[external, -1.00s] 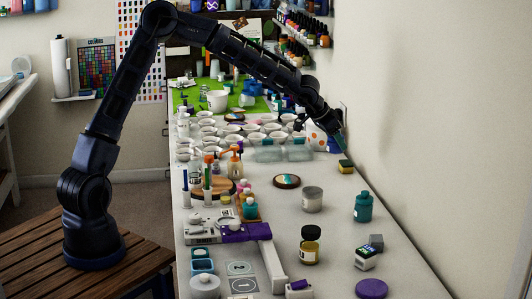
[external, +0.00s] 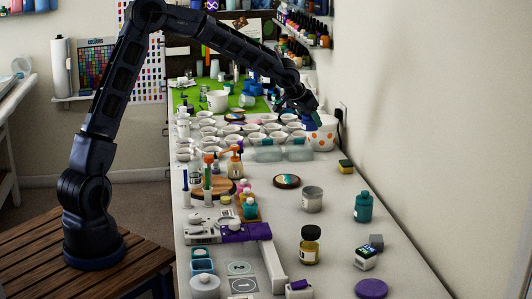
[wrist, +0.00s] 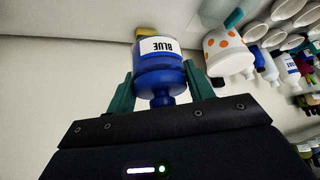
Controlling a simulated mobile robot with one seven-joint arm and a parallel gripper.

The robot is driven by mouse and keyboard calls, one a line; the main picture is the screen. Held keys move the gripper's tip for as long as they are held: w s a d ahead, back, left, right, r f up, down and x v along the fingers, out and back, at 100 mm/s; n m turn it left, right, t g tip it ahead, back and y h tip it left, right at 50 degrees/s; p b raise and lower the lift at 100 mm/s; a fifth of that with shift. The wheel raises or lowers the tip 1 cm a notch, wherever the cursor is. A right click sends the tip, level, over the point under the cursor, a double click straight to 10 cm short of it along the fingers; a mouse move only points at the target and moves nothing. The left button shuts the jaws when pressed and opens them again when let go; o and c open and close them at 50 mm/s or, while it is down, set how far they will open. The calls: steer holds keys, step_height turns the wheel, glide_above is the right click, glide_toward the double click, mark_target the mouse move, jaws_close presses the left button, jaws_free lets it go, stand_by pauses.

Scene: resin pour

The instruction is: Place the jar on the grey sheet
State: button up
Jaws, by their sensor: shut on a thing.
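My gripper (wrist: 160,90) is shut on a blue jar (wrist: 160,75) with a white label reading BLUE, which appears upside down in the wrist view. The teal fingers sit either side of its narrower end. In the external view my gripper (external: 312,112) is at the far right of the bench, and the blue jar (external: 308,126) shows partly in front of the dotted pot. A pale grey sheet (external: 255,272) with circles marked 1 and 2 lies at the near left of the bench; I cannot tell whether it is the task's sheet.
A white pot with orange dots (external: 322,136) stands beside the held jar. Several white cups (external: 255,137) crowd the bench to the left. A yellow sponge (external: 346,167), a teal bottle (external: 363,206) and a dark-lidded jar (external: 310,246) stand nearer. The wall is close on the right.

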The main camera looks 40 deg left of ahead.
steer(key=w+a+r+n+y, duration=0.15)
steer(key=a+n, duration=0.25)
steer(key=a, duration=1.3)
steer(key=w+a+n+y, duration=0.2)
steer(key=a+n+y, duration=0.15)
steer(key=a, duration=1.35)
steer(key=shift+h, duration=0.3)
steer(key=f, duration=1.9)
steer(key=shift+s+a+f, duration=0.1)
steer(key=shift+s+a, duration=0.05)
steer(key=shift+s, duration=0.05)
steer(key=shift+f, duration=0.1)
steer(key=o, duration=1.1)
steer(key=shift+c, duration=0.2)
